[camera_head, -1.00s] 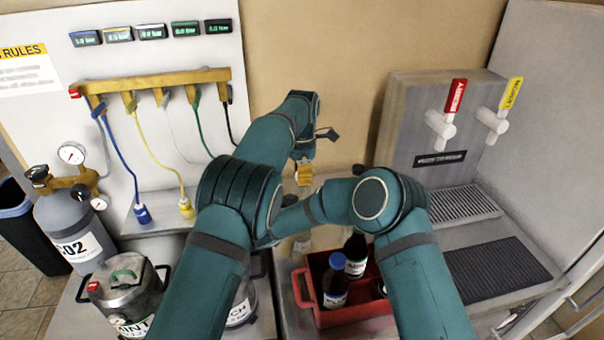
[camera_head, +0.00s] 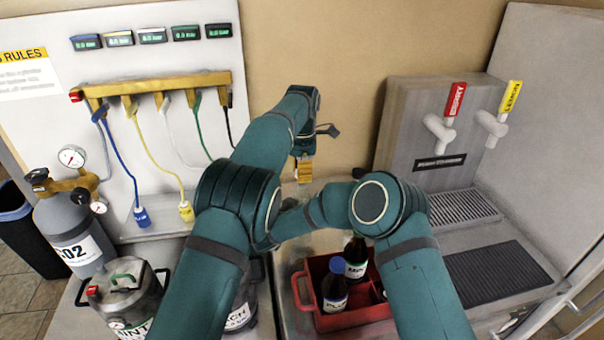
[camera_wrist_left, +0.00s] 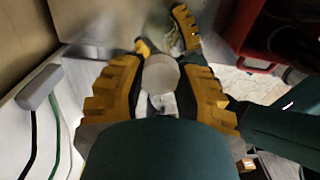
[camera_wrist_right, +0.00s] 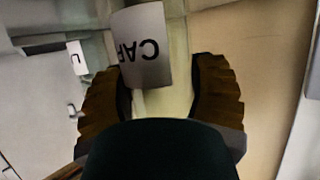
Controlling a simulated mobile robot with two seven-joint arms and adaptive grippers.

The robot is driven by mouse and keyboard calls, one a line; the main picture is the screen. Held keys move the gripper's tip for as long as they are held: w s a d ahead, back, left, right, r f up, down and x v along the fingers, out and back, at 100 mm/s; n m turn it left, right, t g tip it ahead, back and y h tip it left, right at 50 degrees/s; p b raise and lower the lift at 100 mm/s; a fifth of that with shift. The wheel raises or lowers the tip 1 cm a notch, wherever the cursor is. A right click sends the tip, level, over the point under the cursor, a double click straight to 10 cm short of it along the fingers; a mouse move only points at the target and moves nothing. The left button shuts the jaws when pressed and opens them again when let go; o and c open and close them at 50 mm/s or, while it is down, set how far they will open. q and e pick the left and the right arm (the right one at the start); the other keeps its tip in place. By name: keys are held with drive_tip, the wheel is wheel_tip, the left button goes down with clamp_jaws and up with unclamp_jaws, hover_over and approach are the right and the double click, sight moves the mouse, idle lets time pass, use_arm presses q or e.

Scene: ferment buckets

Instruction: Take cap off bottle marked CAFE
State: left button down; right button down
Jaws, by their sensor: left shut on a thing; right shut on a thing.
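The bottle marked CAFE shows in the right wrist view, pale and see-through, with a white label (camera_wrist_right: 142,48) reading upside down, its last letter cut off. My right gripper (camera_wrist_right: 160,85) is shut on this bottle, one finger on each side. In the left wrist view a pale round disc, apparently the cap (camera_wrist_left: 161,73), sits between the yellow fingers of my left gripper (camera_head: 304,170), which is shut on it. Yellow fingers of my right gripper (camera_wrist_left: 186,28) show just beyond. I cannot tell whether cap and bottle touch. My arms hide both in the head view.
A red crate (camera_head: 312,312) holds dark bottles, one with a blue cap (camera_head: 336,285). A steel keg (camera_head: 124,293) and a CO2 cylinder (camera_head: 75,235) stand left. A tap tower (camera_head: 425,125) with a drip grate (camera_head: 460,207) stands right. Coloured hoses hang at the back left.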

use_arm(q)
drive_tip(key=shift+r, duration=0.1)
drive_tip(key=shift+r, duration=2)
use_arm(e)
drive_tip(key=shift+c, duration=0.2)
unclamp_jaws()
